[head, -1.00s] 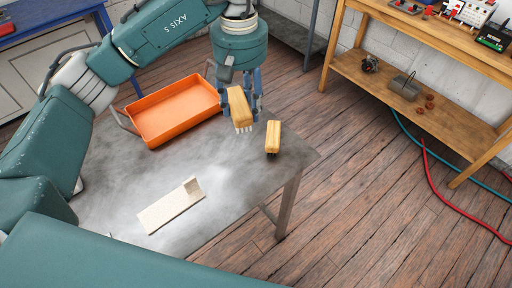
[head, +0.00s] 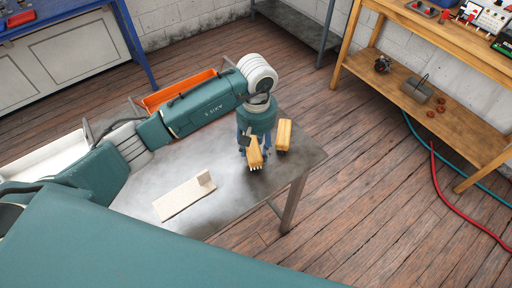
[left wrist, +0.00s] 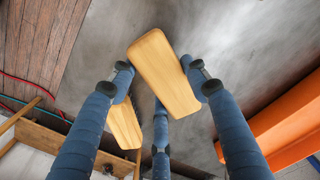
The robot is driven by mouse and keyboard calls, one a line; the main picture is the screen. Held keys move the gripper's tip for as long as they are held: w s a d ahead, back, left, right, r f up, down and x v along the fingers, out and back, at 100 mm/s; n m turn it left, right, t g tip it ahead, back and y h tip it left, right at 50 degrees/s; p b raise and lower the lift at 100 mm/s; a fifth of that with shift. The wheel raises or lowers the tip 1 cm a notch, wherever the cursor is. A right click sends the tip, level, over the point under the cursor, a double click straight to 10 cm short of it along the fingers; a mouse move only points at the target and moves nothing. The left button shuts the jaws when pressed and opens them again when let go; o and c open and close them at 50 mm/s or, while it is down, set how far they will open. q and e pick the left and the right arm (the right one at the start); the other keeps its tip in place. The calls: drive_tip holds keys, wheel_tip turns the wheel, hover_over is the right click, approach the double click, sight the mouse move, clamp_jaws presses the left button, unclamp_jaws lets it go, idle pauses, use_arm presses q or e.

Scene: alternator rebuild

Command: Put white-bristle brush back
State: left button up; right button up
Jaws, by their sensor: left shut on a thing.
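The white-bristle brush (head: 254,153) has a yellow wooden block and pale bristles pointing down. My left gripper (head: 244,143) is shut on it, just above or on the grey metal table (head: 238,187); I cannot tell whether the bristles touch. In the left wrist view the brush's wooden back (left wrist: 160,68) sits between the blue fingers of the left gripper (left wrist: 162,88). A second wooden brush (head: 284,134) stands close by, to the right near the table's edge, and also shows in the left wrist view (left wrist: 125,124). Its bristles are hidden. My right gripper is not in view.
A cream L-shaped piece (head: 183,199) lies on the table, left of the brushes. An orange tray (head: 152,101) is partly hidden behind my left arm. A wooden shelf unit (head: 438,121) stands at the right. The table's right edge is near the second brush.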

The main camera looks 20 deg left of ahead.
use_arm(q)
drive_tip(key=shift+f, duration=0.85)
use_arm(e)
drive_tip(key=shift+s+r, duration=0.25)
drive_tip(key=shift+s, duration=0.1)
use_arm(q)
drive_tip(key=shift+f, duration=0.2)
drive_tip(key=o, duration=1)
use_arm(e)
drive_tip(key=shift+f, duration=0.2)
